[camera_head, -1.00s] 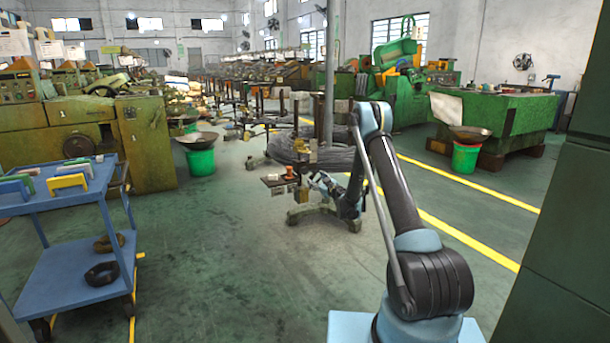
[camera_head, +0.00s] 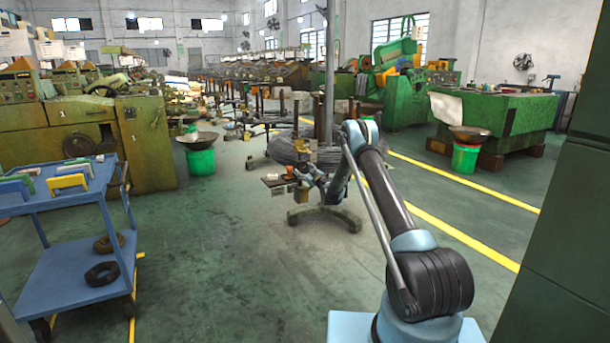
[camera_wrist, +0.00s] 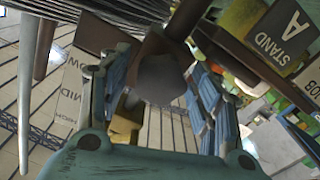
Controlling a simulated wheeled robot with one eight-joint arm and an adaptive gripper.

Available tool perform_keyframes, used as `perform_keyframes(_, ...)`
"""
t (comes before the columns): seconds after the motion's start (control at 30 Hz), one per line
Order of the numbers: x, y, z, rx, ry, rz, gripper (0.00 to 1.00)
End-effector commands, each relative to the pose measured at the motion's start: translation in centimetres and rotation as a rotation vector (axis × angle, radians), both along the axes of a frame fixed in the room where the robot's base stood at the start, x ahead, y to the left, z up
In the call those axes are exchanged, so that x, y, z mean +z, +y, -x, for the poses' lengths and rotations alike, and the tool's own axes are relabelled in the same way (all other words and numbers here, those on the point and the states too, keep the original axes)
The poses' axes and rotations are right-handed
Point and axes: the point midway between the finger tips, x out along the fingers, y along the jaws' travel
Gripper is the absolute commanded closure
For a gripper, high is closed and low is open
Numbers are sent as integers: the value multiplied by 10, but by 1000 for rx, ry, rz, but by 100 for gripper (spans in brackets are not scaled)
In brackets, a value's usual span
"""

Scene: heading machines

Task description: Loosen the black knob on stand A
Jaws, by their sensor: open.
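The label plate of stand A (camera_wrist: 283,33) shows at the upper right of the wrist view. A dark grey rounded face (camera_wrist: 163,77), apparently the black knob, sits at the end of a brown bar in the middle of that view. My gripper (camera_wrist: 160,95) is open, with one blue-grey finger on each side of the knob. I cannot tell whether either finger touches it. In the head view my gripper (camera_head: 312,178) is small, at the near side of the stand (camera_head: 325,212), and the knob cannot be made out.
A coil of wire (camera_head: 290,149) lies on the stand beside a grey pillar (camera_head: 329,80). A blue cart (camera_head: 75,260) stands at the left. A green bucket (camera_head: 201,162) and a green machine bench (camera_head: 500,110) stand farther off. The floor between cart and stand is clear.

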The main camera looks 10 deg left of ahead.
Motion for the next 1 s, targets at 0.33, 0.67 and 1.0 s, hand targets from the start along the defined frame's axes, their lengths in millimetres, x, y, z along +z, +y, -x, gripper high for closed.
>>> perform_keyframes(0.33, 0, 1, -1, 0, 0, 0, 58)
perform_keyframes(0.67, 0, 1, -1, 0, -1, 2, 87)
perform_keyframes(1.0, 0, 1, -1, 0, -63, 93, 87)
